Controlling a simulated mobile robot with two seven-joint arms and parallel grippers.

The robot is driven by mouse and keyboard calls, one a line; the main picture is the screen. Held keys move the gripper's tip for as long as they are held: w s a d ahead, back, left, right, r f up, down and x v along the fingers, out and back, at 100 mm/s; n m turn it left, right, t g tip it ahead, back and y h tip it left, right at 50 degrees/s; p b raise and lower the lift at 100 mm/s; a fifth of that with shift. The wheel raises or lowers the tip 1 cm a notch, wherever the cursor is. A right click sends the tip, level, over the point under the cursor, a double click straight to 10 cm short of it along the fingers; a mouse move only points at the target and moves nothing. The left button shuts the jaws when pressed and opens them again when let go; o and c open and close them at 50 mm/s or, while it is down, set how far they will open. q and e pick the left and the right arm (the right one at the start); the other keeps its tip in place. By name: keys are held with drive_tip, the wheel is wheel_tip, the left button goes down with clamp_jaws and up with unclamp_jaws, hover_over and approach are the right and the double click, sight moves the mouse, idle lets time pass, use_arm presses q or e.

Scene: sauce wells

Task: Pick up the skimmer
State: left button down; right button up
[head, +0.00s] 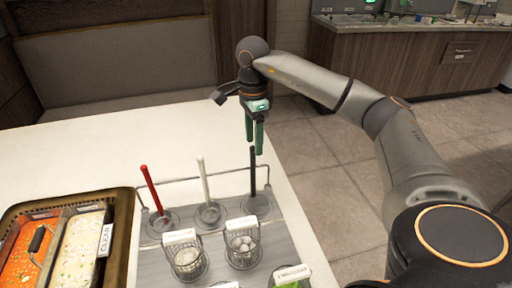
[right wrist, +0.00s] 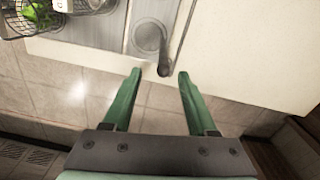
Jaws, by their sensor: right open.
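Three upright tools with round bases stand in a row in a wire rack on the counter in the head view: one with a red handle (head: 152,190), one with a white handle (head: 203,180) and one with a black handle (head: 253,172). I cannot tell by shape which is the skimmer. My right gripper (head: 254,146) is open and points down, just above the black handle's top. In the right wrist view, the black handle (right wrist: 164,64) shows end-on between the tips of the open right gripper (right wrist: 159,74), not gripped. My left gripper is not in view.
Small wire baskets (head: 188,262) with labels stand in front of the tools. A brown tray (head: 122,212) with orange and creamy sauce wells is at the left. The white counter (head: 90,150) behind is clear; its right edge drops to the tiled floor (head: 310,165).

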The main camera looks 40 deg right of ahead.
sight(252, 146)
drive_tip(key=shift+w+a+f, duration=0.1)
drive_tip(key=shift+w+f, duration=0.1)
drive_tip(key=shift+f, duration=1.75)
clamp_jaws()
